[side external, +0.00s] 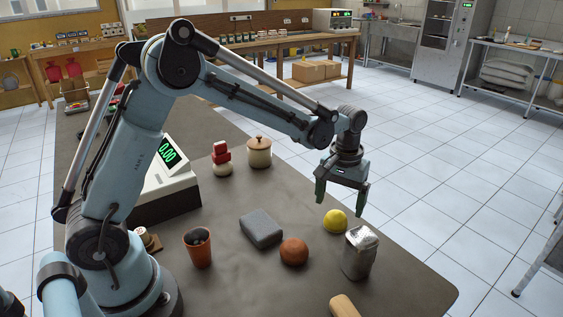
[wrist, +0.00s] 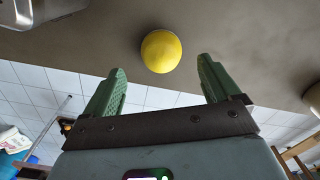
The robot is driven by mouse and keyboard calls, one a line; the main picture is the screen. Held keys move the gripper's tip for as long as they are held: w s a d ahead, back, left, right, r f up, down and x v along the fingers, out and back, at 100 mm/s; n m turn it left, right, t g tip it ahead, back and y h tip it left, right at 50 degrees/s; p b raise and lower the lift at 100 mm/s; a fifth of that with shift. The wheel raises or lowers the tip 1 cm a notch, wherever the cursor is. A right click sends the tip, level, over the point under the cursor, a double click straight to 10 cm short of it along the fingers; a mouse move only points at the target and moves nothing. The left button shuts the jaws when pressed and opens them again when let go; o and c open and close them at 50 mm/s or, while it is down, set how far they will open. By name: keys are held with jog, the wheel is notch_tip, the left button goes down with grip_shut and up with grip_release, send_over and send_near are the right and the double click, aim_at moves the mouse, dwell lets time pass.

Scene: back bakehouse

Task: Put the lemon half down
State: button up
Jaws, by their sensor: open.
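The lemon half (side external: 335,221) is a yellow dome resting on the grey-brown table top (side external: 315,180), left of a shiny metal canister. In the wrist view the lemon half (wrist: 161,51) shows as a round yellow shape just beyond the fingertips, between their lines. My gripper (side external: 341,198) hangs above the lemon half, with its green fingers spread apart and nothing between them. In the wrist view my gripper (wrist: 160,75) is also open, with a gap between the fingers and the lemon half.
The metal canister (side external: 360,254) stands close to the lemon half. A brown-orange ball (side external: 294,251), a grey block (side external: 261,230) and a terracotta pot (side external: 197,248) lie to the left. A lidded jar (side external: 259,152) stands farther back. The table's right edge is near.

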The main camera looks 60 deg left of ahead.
aim_at(337, 212)
jog(key=shift+s+a+f, duration=0.1)
jog(key=shift+f, duration=2.15)
jog(key=c, duration=1.2)
notch_tip(337, 212, up, 10)
jog(key=shift+s+a+f, duration=0.1)
jog(key=shift+f, duration=0.1)
jog(key=s+a+r, duration=0.2)
jog(key=s+a, duration=0.2)
jog(key=s, duration=0.2)
jog(key=a+f, duration=0.2)
jog(key=a, duration=0.2)
jog(key=w+a+f, duration=0.1)
jog(key=a+f, duration=0.2)
jog(key=w+a+f, duration=0.1)
jog(key=a+f, duration=0.1)
jog(key=a, duration=0.2)
jog(key=shift+w+a+f, duration=0.1)
jog(key=shift+a+f, duration=0.05)
jog(key=shift+a, duration=0.2)
jog(key=shift+f, duration=2.05)
